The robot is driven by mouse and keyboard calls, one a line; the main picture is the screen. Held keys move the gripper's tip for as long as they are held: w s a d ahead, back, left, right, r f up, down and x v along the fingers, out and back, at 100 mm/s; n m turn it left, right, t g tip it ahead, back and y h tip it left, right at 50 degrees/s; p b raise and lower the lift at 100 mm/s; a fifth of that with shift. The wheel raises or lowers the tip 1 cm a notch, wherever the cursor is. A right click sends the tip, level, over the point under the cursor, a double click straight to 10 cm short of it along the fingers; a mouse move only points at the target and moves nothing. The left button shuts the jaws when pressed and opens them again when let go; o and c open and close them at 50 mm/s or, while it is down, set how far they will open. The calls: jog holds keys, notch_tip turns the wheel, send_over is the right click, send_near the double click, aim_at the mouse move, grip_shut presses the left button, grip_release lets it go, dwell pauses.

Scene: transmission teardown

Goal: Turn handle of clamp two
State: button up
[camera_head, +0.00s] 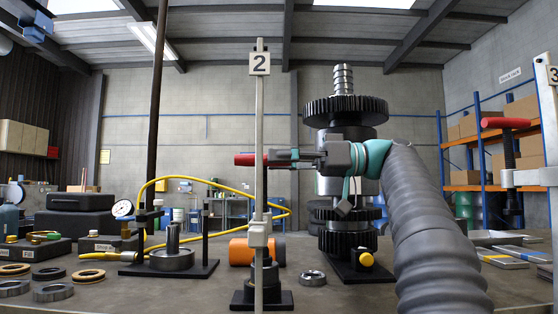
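My gripper (279,157) reaches in from the right at the handle's height. Its fingertips overlap the right part of the handle in this view. The fingers cover that part, so I cannot tell whether they are closed on it. A clamp block (258,234) sits lower on the post, above a dark base (262,300).
A tall gear shaft (343,108) stands just behind my gripper. Clamp three, with a red handle (506,123), is at the right. A gauge (123,209), a yellow hose (142,200) and several rings (53,292) are at the left. An orange cylinder (240,251) lies behind the post.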

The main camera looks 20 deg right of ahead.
jog(key=v, duration=1.1)
jog(key=shift+d, duration=0.25)
jog(key=shift+s, duration=0.1)
